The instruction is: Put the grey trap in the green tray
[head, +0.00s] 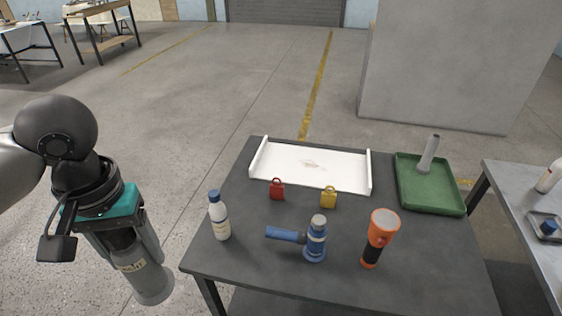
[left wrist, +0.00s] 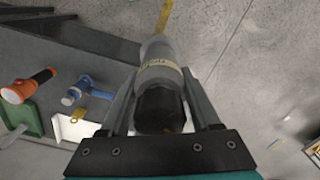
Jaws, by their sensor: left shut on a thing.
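My left gripper (head: 122,250) is shut on a grey, bottle-shaped cylinder (head: 150,285), which I take to be the grey trap. It has a cream label band and a dark end, and it hangs tilted beyond the table's left edge. In the left wrist view the grey trap (left wrist: 158,74) lies between the fingers of the gripper (left wrist: 160,95), dark end nearest the palm. The green tray (head: 442,205) is at the table's right back corner. A slim grey piece (head: 429,153) stands tilted in it. My right gripper is not in view.
On the dark table (head: 255,262) stand a white bottle (head: 219,217), a blue fitting (head: 315,243), an orange torch (head: 379,238), and red (head: 277,190) and yellow (head: 328,197) padlock-shaped pieces. A white tray (head: 335,178) lies behind. A grey block (head: 440,75) rises beyond.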

